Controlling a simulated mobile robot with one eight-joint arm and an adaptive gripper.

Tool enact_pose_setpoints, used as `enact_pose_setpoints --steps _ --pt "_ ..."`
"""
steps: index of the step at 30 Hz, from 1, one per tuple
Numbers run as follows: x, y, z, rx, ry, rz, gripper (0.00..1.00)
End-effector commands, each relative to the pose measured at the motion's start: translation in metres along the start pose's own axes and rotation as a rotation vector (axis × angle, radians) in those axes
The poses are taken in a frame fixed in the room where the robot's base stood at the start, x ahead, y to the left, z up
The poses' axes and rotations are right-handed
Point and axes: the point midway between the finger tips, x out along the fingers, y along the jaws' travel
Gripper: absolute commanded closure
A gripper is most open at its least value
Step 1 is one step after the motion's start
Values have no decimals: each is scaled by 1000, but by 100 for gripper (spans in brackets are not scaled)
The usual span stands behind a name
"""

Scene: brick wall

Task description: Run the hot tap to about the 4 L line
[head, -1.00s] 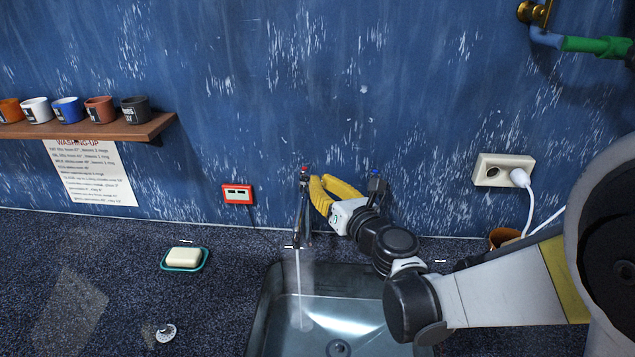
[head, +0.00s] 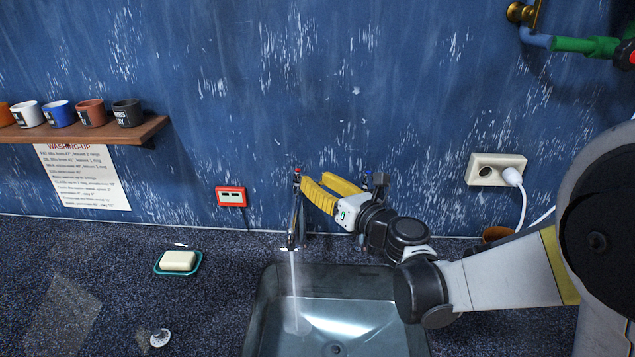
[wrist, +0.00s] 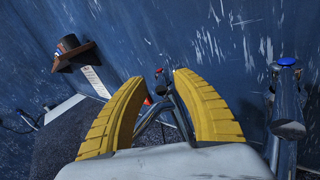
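The red-marked hot tap (head: 297,205) stands at the back left of the metal sink (head: 263,325). A stream of water (head: 293,285) runs from its spout into the sink. My gripper (head: 303,184) has yellow fingers close to the tap's upper part, pointing left. In the wrist view the fingers (wrist: 156,82) are apart, and the tap's red top (wrist: 158,71) shows beyond the gap between them; contact cannot be told. The blue-marked tap (head: 367,180) is behind my wrist and also at right in the wrist view (wrist: 288,100). I cannot make out a 4 L line.
A soap dish (head: 195,268) and a small white-and-metal round item (head: 160,338) lie on the dark counter at left. A red-framed wall unit (head: 231,197), a notice (head: 85,180) and a mug shelf (head: 90,133) are behind. A socket (head: 480,169) with a plugged cord is at right.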

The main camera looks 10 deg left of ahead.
Motion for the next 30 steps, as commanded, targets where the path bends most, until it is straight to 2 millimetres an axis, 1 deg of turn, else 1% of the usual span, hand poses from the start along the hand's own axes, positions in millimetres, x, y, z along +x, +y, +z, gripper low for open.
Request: enact_pose_setpoints --steps 6,8,10,14,18,21,25,30 --pt "-1 0 0 -1 0 0 67" --pt "-4 0 0 -1 1 -1 67" --pt "-12 0 0 -1 0 -1 67" --pt "-38 -1 0 -1 0 -3 67" --pt "-71 -1 0 -1 0 -5 67" --pt "-91 -1 0 -1 0 -4 67" --pt "-110 -1 0 0 0 -2 67" --pt "-120 0 0 0 0 -1 67"
